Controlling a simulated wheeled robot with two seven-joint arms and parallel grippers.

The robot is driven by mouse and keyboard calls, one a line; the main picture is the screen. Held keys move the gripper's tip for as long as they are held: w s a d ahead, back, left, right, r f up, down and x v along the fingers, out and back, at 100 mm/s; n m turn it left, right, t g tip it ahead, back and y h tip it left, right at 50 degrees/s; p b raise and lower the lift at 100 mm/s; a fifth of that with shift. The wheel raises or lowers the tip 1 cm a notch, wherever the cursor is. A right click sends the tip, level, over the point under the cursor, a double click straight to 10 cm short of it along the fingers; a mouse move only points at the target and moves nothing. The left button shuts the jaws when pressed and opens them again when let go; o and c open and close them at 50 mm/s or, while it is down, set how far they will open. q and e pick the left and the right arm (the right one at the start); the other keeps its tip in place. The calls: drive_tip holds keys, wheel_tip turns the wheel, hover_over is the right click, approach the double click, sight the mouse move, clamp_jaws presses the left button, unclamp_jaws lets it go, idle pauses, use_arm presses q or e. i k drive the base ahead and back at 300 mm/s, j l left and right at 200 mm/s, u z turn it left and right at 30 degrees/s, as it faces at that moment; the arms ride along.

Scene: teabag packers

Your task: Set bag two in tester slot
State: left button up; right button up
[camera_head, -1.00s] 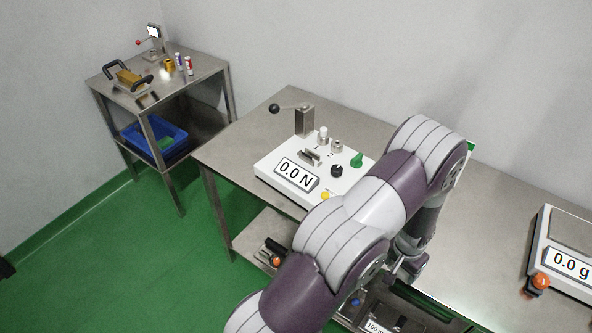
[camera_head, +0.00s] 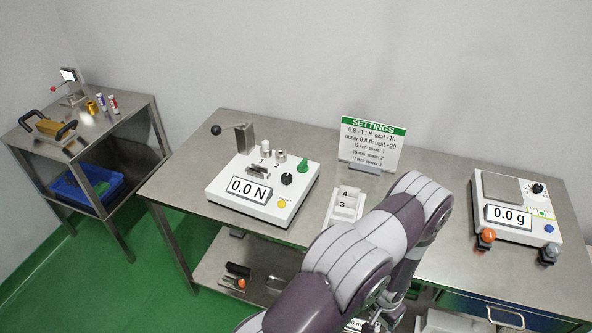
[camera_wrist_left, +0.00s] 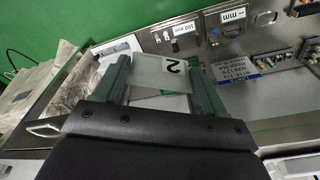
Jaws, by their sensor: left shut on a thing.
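A pale, see-through bag marked 2 (camera_wrist_left: 150,76) is between the two fingers of my left gripper (camera_wrist_left: 161,88) in the left wrist view. The gripper is shut on it. In the head view my left arm covers most of this gripper, and I cannot make out the bag there. The tester (camera_head: 225,204) is a white box reading 0.0 N on the left of the steel table. A small metal clamp (camera_head: 257,169) with a slot stands on its top, near labels 1 and 2. My right gripper is not in view.
A white holder marked 3 and 4 (camera_head: 347,203) stands right of the tester, close to my arm. A settings sign (camera_head: 371,145) stands behind it. A scale reading 0.0 g (camera_head: 517,190) is at the right. Bare tabletop lies between sign and scale.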

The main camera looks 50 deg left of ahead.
sight(258, 174)
drive_tip(key=k+j+z, duration=0.35)
drive_tip(key=j, duration=0.25)
drive_tip(key=k+j+z, duration=0.35)
drive_tip(key=j, duration=0.25)
drive_tip(key=k+j+z, duration=0.4)
drive_tip(key=i+j, duration=0.05)
